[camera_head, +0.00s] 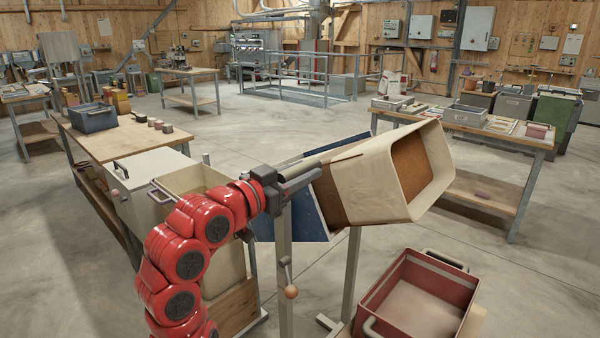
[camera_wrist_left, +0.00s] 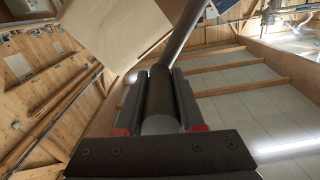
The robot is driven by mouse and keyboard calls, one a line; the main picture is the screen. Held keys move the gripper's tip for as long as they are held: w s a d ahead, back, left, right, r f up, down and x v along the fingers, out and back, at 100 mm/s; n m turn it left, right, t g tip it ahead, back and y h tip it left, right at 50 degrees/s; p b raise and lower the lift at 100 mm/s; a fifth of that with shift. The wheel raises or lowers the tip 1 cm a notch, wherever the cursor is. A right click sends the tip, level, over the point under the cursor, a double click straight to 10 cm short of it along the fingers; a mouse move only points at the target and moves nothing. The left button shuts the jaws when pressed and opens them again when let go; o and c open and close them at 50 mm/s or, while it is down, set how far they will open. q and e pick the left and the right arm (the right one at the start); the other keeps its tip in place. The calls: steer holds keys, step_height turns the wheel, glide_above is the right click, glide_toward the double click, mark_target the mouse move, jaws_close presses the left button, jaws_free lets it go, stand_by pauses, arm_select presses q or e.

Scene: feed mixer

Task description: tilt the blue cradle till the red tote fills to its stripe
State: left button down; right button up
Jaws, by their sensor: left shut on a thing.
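The blue cradle (camera_head: 312,217) stands in the middle of the head view, partly hidden by a tilted beige bin (camera_head: 370,188). The bin's open mouth faces right, and brown material (camera_head: 410,165) shows inside. My left gripper (camera_head: 300,178) is shut on a bar-like handle (camera_head: 333,154) beside the bin. In the left wrist view, the jaws (camera_wrist_left: 160,110) close around the dark bar (camera_wrist_left: 159,92), with a beige surface above. The red tote (camera_head: 443,284) sits below the bin at lower right, with a pale stripe inside near its rim. Its floor looks pale; no falling material shows. My right gripper is out of view.
A beige container (camera_head: 195,180) and a white box (camera_head: 150,180) stand left of the cradle. A wooden bench (camera_head: 125,140) with a grey crate (camera_head: 92,117) is at left. Another bench (camera_head: 490,190) is at right. The concrete floor behind is mostly open.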

arm_select(q)
steer(key=shift+f, duration=0.1)
steer(key=c, duration=0.5)
jaws_free()
steer(key=shift+d, duration=0.15)
steer(key=shift+s, duration=0.1)
steer(key=shift+b+v, duration=0.55)
steer(key=shift+v, duration=8.15)
